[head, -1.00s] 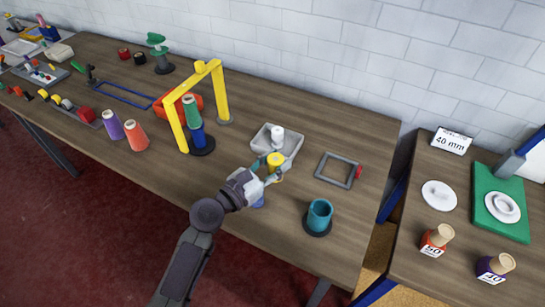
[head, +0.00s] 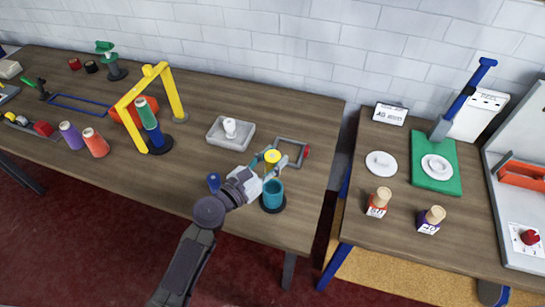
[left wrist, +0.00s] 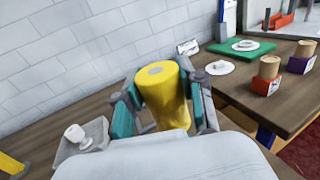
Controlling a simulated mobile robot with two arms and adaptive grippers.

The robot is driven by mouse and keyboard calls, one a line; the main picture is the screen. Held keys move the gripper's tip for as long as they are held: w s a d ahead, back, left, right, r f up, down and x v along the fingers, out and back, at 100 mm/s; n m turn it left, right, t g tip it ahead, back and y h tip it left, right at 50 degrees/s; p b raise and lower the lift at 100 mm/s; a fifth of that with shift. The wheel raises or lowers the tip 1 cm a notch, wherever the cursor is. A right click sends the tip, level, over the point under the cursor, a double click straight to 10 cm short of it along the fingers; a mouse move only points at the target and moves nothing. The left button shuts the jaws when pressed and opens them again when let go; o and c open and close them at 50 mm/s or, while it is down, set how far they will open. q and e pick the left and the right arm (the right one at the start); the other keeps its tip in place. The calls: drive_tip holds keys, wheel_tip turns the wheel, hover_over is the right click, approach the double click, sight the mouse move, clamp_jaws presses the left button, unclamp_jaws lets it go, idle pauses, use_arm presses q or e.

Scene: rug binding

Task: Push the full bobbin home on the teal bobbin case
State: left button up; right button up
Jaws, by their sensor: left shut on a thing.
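My left gripper (head: 272,163) is shut on a yellow bobbin (head: 271,156), which shows upright in the head view. In the left wrist view the yellow bobbin (left wrist: 165,95) stands between the teal-padded fingers. The teal bobbin case (head: 272,195), an open-looking cup on a dark round base, stands near the table's front right. The bobbin appears above and just behind the case in the head view; I cannot tell the exact gap. The fingers hide part of the case's rim. My right gripper is not in view.
A grey tray (head: 214,141) with a white spool (head: 230,128) lies behind left. A grey square frame (head: 297,144) lies just behind the gripper. A yellow arch (head: 172,92) stands farther left. A blue-topped object (head: 214,182) is close by my left wrist.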

use_arm(q)
drive_tip(key=shift+f+b, duration=2.05)
drive_tip(key=shift+f, duration=0.3)
drive_tip(key=shift+f+b, duration=0.45)
drive_tip(key=shift+f, duration=0.05)
drive_tip(key=shift+f+b, duration=0.7)
drive_tip(key=shift+f, duration=0.25)
drive_tip(key=shift+f+b, duration=1.25)
drive_tip(key=shift+f, duration=0.15)
